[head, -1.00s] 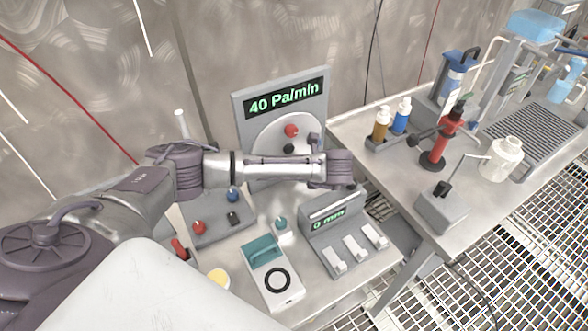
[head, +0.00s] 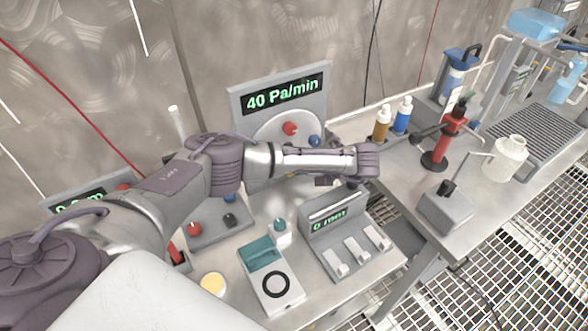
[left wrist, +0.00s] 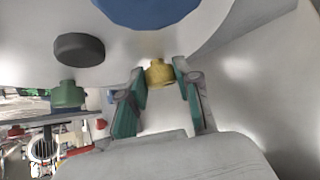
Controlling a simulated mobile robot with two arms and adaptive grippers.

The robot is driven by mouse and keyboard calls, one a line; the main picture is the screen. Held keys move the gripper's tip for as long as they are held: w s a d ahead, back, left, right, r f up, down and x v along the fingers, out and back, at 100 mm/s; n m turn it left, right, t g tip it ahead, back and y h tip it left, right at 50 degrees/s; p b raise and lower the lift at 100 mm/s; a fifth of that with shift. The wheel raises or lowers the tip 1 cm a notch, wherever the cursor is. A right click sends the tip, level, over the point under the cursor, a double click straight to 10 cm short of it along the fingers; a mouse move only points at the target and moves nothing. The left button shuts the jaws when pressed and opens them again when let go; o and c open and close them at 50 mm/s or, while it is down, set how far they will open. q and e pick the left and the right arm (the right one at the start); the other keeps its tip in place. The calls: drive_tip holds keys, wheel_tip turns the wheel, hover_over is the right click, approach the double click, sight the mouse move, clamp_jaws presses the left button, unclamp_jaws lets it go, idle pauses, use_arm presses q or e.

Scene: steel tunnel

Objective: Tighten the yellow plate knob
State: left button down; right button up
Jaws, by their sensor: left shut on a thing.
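The yellow plate knob (left wrist: 159,73) shows in the left wrist view on the pale round plate, between the teal finger pads of my left gripper (left wrist: 162,82). The gripper is shut on it. In the head view my left gripper (head: 352,170) is at the lower right of the round plate (head: 262,134) and hides the yellow knob. The panel's display (head: 284,93) reads 40 Pa/min. A red knob (head: 290,128) and a blue knob (head: 314,142) show on the plate. My right gripper is not in view.
A black knob (left wrist: 80,48) and a green knob (left wrist: 68,94) are left of the fingers in the wrist view. Below my arm stand a box with several white levers (head: 357,251) and a teal-topped device (head: 270,275). Bottles (head: 401,116) stand on the right table.

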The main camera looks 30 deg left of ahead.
use_arm(q)
drive_tip(key=c, duration=0.8)
unclamp_jaws()
